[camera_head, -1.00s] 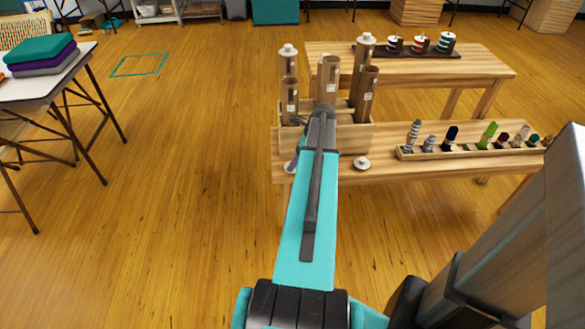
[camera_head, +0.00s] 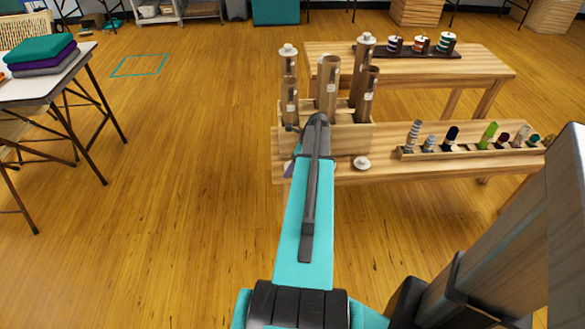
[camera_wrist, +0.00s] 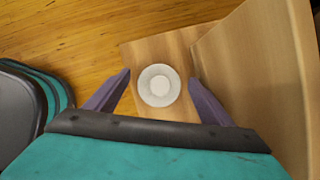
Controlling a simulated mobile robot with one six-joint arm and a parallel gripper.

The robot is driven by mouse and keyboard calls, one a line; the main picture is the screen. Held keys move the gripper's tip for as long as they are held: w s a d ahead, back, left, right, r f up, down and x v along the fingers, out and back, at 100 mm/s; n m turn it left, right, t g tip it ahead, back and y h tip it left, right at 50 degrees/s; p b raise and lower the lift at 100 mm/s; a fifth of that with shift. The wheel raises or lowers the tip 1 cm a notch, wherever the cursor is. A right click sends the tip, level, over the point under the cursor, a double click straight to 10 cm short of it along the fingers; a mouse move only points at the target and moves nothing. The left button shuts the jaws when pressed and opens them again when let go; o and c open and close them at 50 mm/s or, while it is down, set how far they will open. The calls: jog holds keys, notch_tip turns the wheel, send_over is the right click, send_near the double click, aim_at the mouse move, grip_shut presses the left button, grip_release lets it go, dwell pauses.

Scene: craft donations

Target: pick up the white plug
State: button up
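A round white plug (camera_wrist: 159,86) with a raised centre lies on the end of the wooden bench in the wrist view. My gripper (camera_wrist: 159,76) is open, its two purple fingers on either side of the plug and seemingly clear of it. In the head view my arm and gripper are over the bench's left end and hide this plug. Another white plug (camera_head: 362,163) lies on the bench right of my arm. White plugs also cap two tubes, at the left (camera_head: 288,49) and the back right (camera_head: 366,41).
A wooden crate (camera_head: 345,138) of upright cardboard tubes stands on the bench (camera_head: 385,174); its wall (camera_wrist: 262,70) rises close to my right finger. A rack (camera_head: 470,151) of spools stands further right. A second table (camera_head: 490,68) is behind. Open floor lies left.

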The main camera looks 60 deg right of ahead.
jog(key=c, duration=1)
jog(key=shift+r, duration=0.1)
jog(key=shift+r, duration=0.8)
notch_tip(320, 180, up, 2)
jog(key=shift+s+a, duration=0.1)
jog(key=shift+s, duration=0.05)
jog(key=s+a, duration=0.1)
jog(key=s, duration=0.4)
jog(key=s+a, duration=0.2)
jog(key=s, duration=0.3)
jog(key=s+a+r, duration=0.1)
jog(key=s+a, duration=0.1)
jog(key=s, duration=0.2)
jog(key=shift+s+r, duration=0.1)
jog(key=shift+s, duration=0.3)
